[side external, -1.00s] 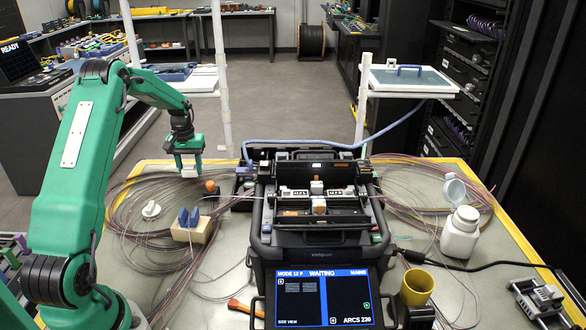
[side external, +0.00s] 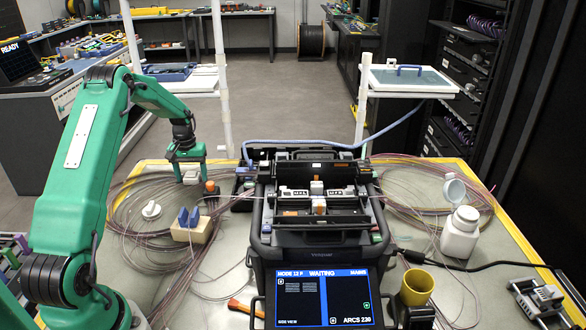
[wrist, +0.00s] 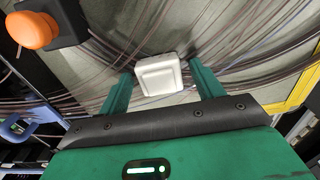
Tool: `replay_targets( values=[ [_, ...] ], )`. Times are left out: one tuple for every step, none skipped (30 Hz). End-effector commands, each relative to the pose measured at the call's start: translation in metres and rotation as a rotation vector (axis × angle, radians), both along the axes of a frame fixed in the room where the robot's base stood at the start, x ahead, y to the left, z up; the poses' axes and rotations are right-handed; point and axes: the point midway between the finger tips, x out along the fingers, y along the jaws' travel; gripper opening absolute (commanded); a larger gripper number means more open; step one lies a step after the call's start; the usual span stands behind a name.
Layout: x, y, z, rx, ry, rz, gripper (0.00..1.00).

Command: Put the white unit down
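The white unit (wrist: 160,74) is a small, square block with a raised rim. It lies between the two fingers of my gripper (wrist: 162,72) in the wrist view, close to their tips. The fingers stand apart, one on either side, with narrow gaps seeming to show beside the unit. In the side view the white unit (side external: 191,175) is low under my gripper (side external: 190,172), at the mat's left rear among the fiber coils. Its underside is hidden, so I cannot tell for sure that it rests on the mat.
An orange knob on a dark block (wrist: 33,30) is near the unit. The splicer (side external: 318,215) stands to the right. A wooden block with blue clips (side external: 192,228) and a white round piece (side external: 151,210) are in front. Loose fiber coils (side external: 135,240) cover the left mat.

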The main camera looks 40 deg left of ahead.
Motion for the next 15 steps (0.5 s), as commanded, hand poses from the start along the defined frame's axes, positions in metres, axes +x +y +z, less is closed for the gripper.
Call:
replay_targets(
  values=[
    [0.000,0.000,0.000,0.000,0.000,0.000,0.66],
    [0.000,0.000,0.000,0.000,0.000,0.000,0.66],
    [0.000,0.000,0.000,0.001,-0.001,0.000,0.66],
    [0.000,0.000,0.001,0.001,-0.001,0.000,0.66],
    [0.000,0.000,0.001,0.001,-0.001,0.000,0.66],
    [0.000,0.000,0.002,0.001,-0.001,0.000,0.66],
    [0.000,0.000,0.003,0.001,-0.001,0.000,0.66],
    [0.000,0.000,0.005,0.001,-0.001,0.000,0.66],
    [0.000,0.000,0.007,0.002,-0.002,0.000,0.66],
    [0.000,0.000,0.009,0.002,-0.002,0.000,0.66],
    [0.000,0.000,0.011,0.002,-0.002,0.000,0.66],
    [0.000,0.000,0.015,0.001,-0.001,0.000,0.66],
    [0.000,0.000,0.018,0.001,-0.001,0.000,0.66],
    [0.001,0.000,0.021,0.002,-0.002,0.000,0.66],
    [0.001,0.001,0.027,0.003,-0.003,0.000,0.66]
  ],
)
